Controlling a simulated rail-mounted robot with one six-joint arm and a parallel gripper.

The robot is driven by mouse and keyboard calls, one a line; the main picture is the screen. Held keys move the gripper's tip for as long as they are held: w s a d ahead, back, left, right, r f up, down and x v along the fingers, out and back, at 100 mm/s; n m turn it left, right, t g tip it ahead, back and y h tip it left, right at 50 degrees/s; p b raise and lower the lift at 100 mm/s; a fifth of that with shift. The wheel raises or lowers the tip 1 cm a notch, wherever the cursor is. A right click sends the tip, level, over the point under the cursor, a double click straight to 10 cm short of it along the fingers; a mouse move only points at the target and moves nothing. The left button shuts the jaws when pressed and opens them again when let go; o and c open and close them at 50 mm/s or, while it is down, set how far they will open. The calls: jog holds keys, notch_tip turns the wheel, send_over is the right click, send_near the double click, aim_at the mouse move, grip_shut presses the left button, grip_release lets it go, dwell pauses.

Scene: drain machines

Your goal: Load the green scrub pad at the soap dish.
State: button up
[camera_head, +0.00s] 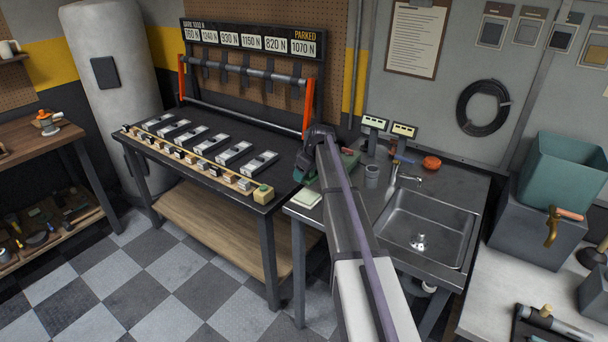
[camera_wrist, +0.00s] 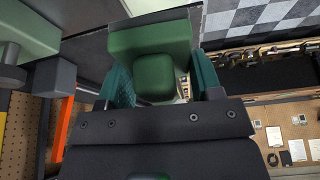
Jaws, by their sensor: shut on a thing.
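My gripper (camera_head: 304,170) is above the gap between the black bench and the sink counter, near the counter's left end. In the wrist view its teal fingers (camera_wrist: 160,88) close on a dark green block-like thing (camera_wrist: 150,38), which has a wide part and a smaller rounded part. I cannot tell whether this is the scrub pad or a holder for one. A pale green slab (camera_head: 307,199) lies at the counter's front left corner, just below my gripper in the head view. I cannot make out the soap dish for certain. My arm hides part of the counter.
The sink counter (camera_head: 456,181) holds a grey cup (camera_head: 371,176), an orange round thing (camera_head: 431,162), two small displays (camera_head: 404,130) and a faucet (camera_head: 411,180) by the basin. The black bench (camera_head: 226,138) carries a row of grey devices and a yellow-green block (camera_head: 263,193).

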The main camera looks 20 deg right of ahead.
aim_at(302, 194)
jog(key=shift+s+d+f, duration=0.15)
jog(key=shift+s, duration=0.05)
notch_tip(302, 194, down, 6)
jog(key=b, duration=0.6)
jog(key=shift+w, duration=0.1)
jog(key=shift+f+b, duration=0.4)
jog(key=shift+b, duration=0.1)
dwell(1.4)
jog(key=shift+r, duration=0.1)
notch_tip(302, 194, up, 7)
jog(key=p, duration=0.7)
